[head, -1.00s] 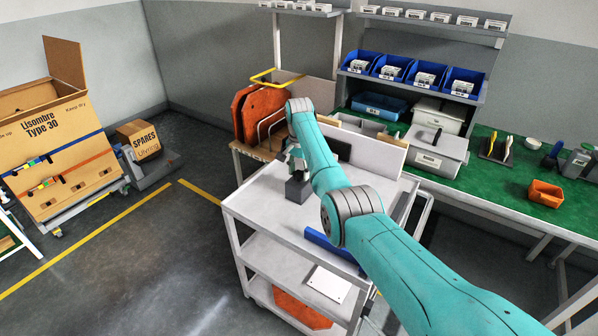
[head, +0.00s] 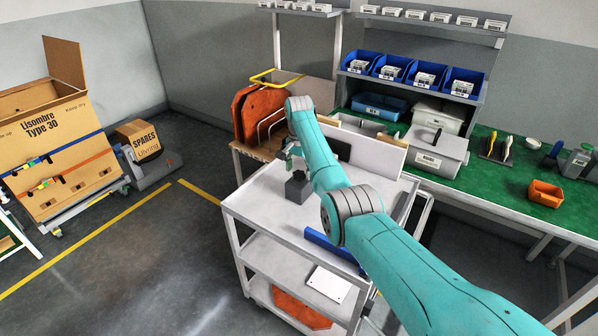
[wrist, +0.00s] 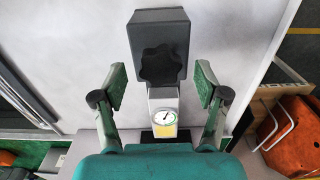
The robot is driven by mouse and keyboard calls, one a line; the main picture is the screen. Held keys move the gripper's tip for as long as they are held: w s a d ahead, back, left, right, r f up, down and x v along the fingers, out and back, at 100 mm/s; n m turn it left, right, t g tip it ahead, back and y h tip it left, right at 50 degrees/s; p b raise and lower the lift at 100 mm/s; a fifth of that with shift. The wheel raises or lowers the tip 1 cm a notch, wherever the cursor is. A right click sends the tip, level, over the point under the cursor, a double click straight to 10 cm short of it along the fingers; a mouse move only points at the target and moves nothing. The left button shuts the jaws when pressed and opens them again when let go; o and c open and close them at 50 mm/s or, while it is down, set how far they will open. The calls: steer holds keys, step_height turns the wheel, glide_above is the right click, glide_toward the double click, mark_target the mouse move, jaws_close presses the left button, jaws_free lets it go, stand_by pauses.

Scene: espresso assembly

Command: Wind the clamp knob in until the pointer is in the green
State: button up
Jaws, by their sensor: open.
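The clamp's dark grey block (head: 297,190) stands on the top of the grey cart. In the wrist view the block (wrist: 158,22) carries a black lobed knob (wrist: 160,66). A white round gauge (wrist: 165,116) sits just below the knob, above a yellow patch (wrist: 165,132). The gauge's pointer is too small to place surely against its colours. My gripper (wrist: 160,78) is open, with one finger on each side of the knob and clear gaps between. In the head view my gripper (head: 290,153) is just above the block, partly hidden by my arm.
The cart (head: 262,210) has an upright light panel (head: 375,150) at its back and a blue part (head: 330,243) near its front. Orange panels (head: 256,118) stand in a rack behind it. A green bench (head: 500,180) with bins is at right. The cart top around the block is mostly clear.

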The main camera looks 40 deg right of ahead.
mark_target(299, 174)
step_height(299, 174, up, 11)
steer(key=shift+r, duration=0.15)
stand_by(0.8)
